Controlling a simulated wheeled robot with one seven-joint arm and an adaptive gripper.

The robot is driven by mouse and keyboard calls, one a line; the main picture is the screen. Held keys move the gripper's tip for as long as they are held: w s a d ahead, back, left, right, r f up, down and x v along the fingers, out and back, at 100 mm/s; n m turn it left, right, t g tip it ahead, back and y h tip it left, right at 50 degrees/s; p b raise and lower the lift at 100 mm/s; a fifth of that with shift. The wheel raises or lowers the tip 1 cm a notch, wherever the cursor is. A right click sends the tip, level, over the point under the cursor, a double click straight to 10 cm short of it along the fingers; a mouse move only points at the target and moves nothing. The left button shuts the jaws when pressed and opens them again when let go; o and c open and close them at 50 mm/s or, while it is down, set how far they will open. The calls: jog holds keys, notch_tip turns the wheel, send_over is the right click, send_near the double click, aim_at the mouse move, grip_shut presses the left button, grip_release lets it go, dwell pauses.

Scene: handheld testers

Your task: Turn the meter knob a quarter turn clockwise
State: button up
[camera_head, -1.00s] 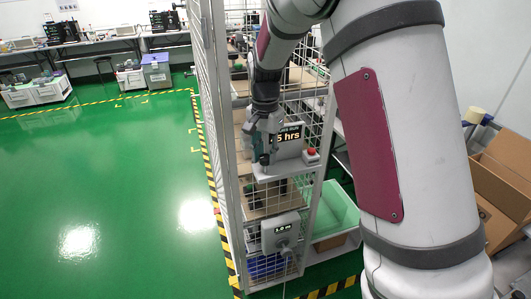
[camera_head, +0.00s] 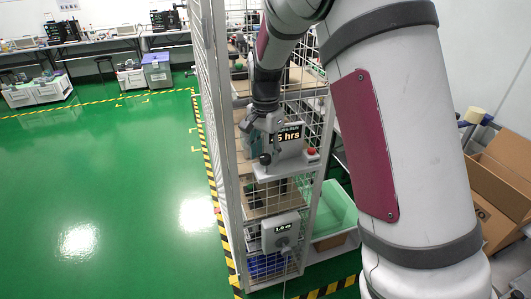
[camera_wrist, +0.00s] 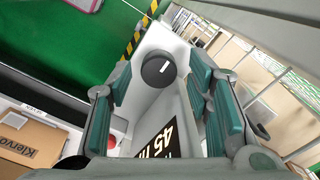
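A grey meter box (camera_head: 288,165) on the wire-mesh frame has a black display ending in "5 hrs" and a round black knob (camera_head: 265,158) at its left end. In the wrist view the black knob (camera_wrist: 155,74) carries a white line pointing up and slightly right. My gripper (camera_wrist: 158,62) is open, its teal-padded fingers on either side of the knob in the picture, with none seen touching it. In the head view my gripper (camera_head: 255,141) is just above the knob. A red button (camera_head: 312,153) is at the box's right.
Cardboard boxes (camera_head: 500,190) are at far right. The green floor (camera_head: 100,190) at left is clear.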

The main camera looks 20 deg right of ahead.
aim_at(266, 156)
notch_tip(266, 156, up, 12)
dwell(0.7)
dwell(0.4)
